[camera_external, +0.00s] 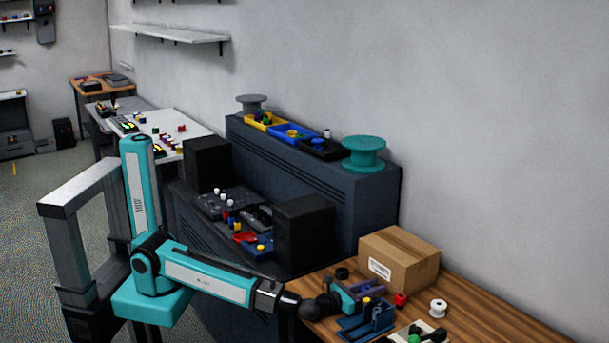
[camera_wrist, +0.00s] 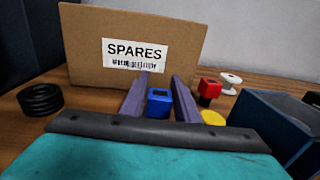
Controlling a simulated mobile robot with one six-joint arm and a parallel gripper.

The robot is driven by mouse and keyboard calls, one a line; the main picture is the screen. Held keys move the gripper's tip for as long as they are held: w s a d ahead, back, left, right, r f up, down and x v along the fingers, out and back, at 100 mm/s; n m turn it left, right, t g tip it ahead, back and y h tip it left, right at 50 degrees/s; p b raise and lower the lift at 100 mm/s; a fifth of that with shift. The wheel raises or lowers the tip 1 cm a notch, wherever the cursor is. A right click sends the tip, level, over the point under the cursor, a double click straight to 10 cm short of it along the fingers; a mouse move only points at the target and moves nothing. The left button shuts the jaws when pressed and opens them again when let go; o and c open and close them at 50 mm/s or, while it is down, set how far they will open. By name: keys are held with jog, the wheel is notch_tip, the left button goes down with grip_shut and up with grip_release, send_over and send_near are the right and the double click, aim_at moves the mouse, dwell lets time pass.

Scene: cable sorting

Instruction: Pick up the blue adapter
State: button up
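The blue adapter (camera_wrist: 159,103) is a small block with a dark opening on top, standing on the wooden table in the wrist view. My gripper (camera_wrist: 161,79) is open, with one purple-grey finger on each side of the adapter. Small gaps seem to show between the adapter and the fingers; I cannot tell whether either finger touches it. In the external view my gripper (camera_external: 372,289) is low over the table in front of the cardboard box, and I cannot make out the adapter there.
A cardboard box (camera_external: 399,261) marked SPARES stands behind. A red adapter (camera_wrist: 209,90), a white spool (camera_wrist: 230,82) and a yellow piece (camera_wrist: 213,118) are on the right, by a dark blue bin (camera_wrist: 270,125). Black rings (camera_wrist: 40,99) lie left.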

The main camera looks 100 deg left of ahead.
jog(key=shift+w+a, duration=0.3)
jog(key=shift+w, duration=0.05)
dwell(0.3)
jog(key=c, duration=0.7)
jog(key=shift+r, duration=0.15)
notch_tip(320, 180, up, 10)
dwell(0.5)
dwell(0.5)
